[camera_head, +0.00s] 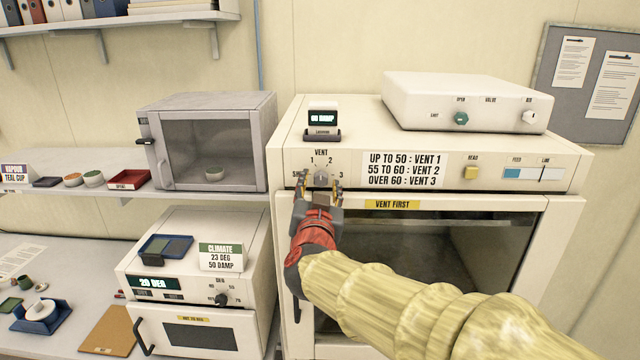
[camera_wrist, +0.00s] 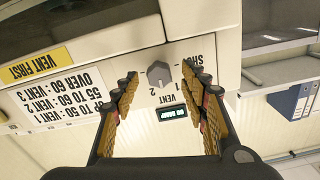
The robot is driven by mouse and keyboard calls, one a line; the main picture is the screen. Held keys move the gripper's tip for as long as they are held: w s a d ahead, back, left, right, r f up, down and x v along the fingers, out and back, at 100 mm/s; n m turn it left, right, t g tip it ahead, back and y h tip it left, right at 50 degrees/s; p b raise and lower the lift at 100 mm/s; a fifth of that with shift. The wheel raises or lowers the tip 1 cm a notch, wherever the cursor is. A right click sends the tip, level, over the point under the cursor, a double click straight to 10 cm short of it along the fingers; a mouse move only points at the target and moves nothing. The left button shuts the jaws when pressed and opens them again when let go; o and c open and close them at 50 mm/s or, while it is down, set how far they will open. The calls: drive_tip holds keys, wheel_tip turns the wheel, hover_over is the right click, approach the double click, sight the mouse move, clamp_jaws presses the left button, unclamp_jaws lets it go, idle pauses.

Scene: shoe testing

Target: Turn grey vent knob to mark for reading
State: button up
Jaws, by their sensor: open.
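The grey vent knob (camera_head: 321,178) is on the front panel of the large white oven, below the word VENT and among the marks SHUT, 1, 2 and 3. It also shows in the wrist view (camera_wrist: 159,74), where the panel is upside down. I cannot tell surely which mark it points at. My gripper (camera_head: 319,186) is open, with one finger on each side of the knob; contact is not clear. A small display (camera_head: 322,117) above reads DAMP, with digits hard to make out. A sign (camera_head: 403,170) gives up to 50 vent 1, 55 to 60 vent 2, over 60 vent 3.
A yellow READ button (camera_head: 471,173) and a FEED/LINE slider (camera_head: 533,174) are right of the sign. A white valve box (camera_head: 467,101) sits on top. A grey glass-fronted cabinet (camera_head: 207,140) stands left. Below it is a climate unit (camera_head: 196,270) with its own knob.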

drive_tip(key=shift+w, duration=0.2)
drive_tip(key=shift+c, duration=0.7)
clamp_jaws()
